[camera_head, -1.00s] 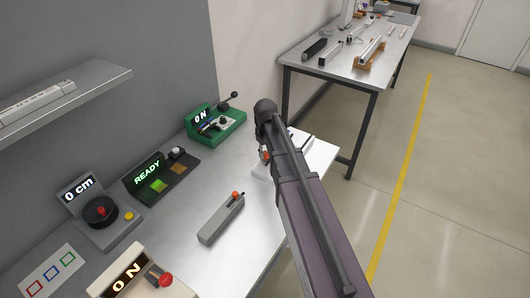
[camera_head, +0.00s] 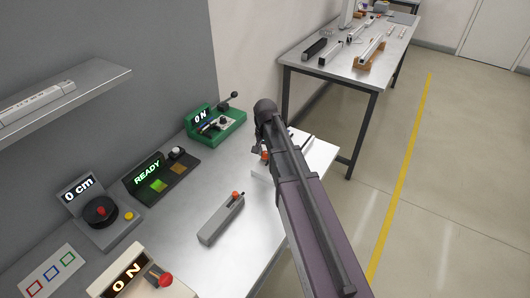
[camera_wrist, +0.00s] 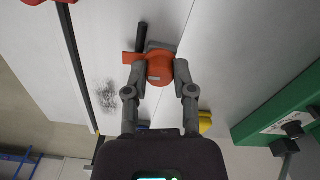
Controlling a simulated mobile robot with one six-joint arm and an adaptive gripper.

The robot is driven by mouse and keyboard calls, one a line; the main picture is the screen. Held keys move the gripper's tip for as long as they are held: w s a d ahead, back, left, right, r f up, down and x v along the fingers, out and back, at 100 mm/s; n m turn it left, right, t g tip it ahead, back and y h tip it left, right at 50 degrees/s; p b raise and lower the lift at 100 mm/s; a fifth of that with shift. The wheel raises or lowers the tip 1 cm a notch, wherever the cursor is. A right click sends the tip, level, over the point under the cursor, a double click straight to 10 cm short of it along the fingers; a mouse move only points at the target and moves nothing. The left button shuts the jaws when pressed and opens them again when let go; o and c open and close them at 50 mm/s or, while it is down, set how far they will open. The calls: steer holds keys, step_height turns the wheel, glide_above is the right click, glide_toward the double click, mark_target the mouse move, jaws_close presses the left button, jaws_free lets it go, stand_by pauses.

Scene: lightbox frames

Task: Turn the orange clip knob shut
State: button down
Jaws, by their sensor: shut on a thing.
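The orange clip knob (camera_wrist: 160,68) is in the upper middle of the wrist view. A flat orange tab sticks out to its left, and a dark rod shows beside it. My gripper (camera_wrist: 159,72) is shut on the knob, with one finger on each side of it. In the head view, a small orange part (camera_head: 265,156) shows beside my arm, above the white board (camera_head: 322,152). My arm hides most of this spot and my fingertips there. The knob's exact turn angle is hard to tell.
A green device (camera_head: 217,128) reading ON stands on the bench left of my arm; its edge shows in the wrist view (camera_wrist: 285,115). A grey block with an orange button (camera_head: 221,220) lies nearer. A black READY panel (camera_head: 160,175) stands further left.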

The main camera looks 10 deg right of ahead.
steer(key=shift+m, duration=0.6)
steer(key=shift+c, duration=2.2)
jaws_free()
steer(key=shift+n, duration=0.4)
